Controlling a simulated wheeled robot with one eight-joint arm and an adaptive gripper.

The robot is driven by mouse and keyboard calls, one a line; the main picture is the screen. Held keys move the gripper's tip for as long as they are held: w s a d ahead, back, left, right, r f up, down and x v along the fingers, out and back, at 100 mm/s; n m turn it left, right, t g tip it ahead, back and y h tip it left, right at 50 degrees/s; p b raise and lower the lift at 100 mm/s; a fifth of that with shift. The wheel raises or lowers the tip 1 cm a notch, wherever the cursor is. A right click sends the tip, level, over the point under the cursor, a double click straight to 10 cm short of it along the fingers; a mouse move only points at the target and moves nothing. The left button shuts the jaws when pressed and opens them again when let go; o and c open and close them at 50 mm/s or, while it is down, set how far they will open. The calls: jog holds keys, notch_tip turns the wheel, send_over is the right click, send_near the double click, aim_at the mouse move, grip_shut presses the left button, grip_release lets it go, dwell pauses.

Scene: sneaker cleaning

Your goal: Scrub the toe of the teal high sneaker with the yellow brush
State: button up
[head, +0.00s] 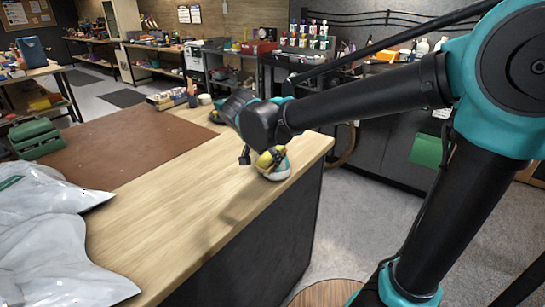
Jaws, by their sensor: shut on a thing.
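The teal high sneaker (281,171) sits on the wooden counter near its right corner. Its white and teal toe end shows; most of the rest is hidden behind my arm. The yellow brush (270,157) is at the sneaker's toe, over or against it; I cannot tell if the bristles touch. My gripper (258,156) is at the end of my arm and is shut on the brush. The wrist partly covers the gripper.
The wooden counter (200,215) is clear in front of the sneaker. Grey plastic bags (45,245) lie at left, beside a brown mat (110,145) and a green box (35,138). Small items (170,98) and a partly hidden yellow thing (216,115) stand farther back.

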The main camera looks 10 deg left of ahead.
jog(key=shift+w+a+f, duration=0.1)
jog(key=shift+w+a, duration=0.05)
jog(key=shift+a, duration=0.95)
jog(key=shift+w+a+r, duration=0.1)
jog(key=shift+w+a, duration=0.1)
jog(key=shift+a, duration=0.95)
jog(key=shift+w+a+f, duration=0.1)
jog(key=shift+w+a, duration=0.05)
jog(key=shift+a, duration=0.95)
notch_tip(320, 180, up, 6)
jog(key=s, duration=0.1)
jog(key=shift+s, duration=0.25)
jog(key=shift+a, duration=0.1)
jog(key=shift+s+r, duration=0.2)
jog(key=shift+r, duration=0.5)
jog(key=shift+s+r, duration=0.15)
jog(key=shift+r, duration=0.55)
